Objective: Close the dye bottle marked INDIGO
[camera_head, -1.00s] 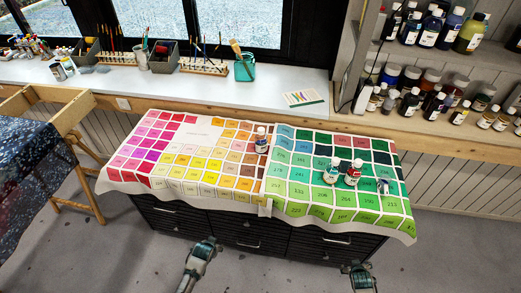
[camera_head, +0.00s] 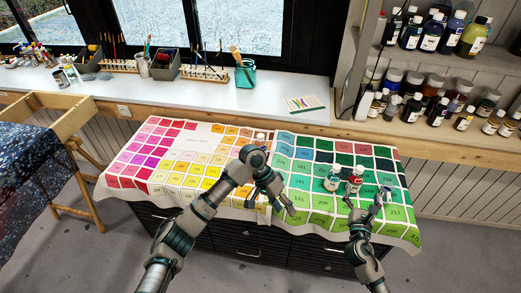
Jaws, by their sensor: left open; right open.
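Several small bottles stand on the colour-chart cloth. A teal-and-white bottle (camera_head: 332,180) and a red-and-white bottle (camera_head: 355,182) stand side by side on the green squares. A small pale and dark item (camera_head: 387,194) is to their right; I cannot tell what it is. The labels are too small to read, so I cannot tell which is INDIGO. My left gripper (camera_head: 283,208) is open and empty above the cloth's middle. My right gripper (camera_head: 362,203) is open just in front of the red-and-white bottle.
The cloth (camera_head: 120,183) covers a dark drawer cabinet (camera_head: 250,247). Behind it is a white sill (camera_head: 205,100) with brushes and a teal cup (camera_head: 245,73). Shelves of bottles (camera_head: 430,35) are at the right. A wooden frame (camera_head: 70,120) stands left. The cloth's left half is clear.

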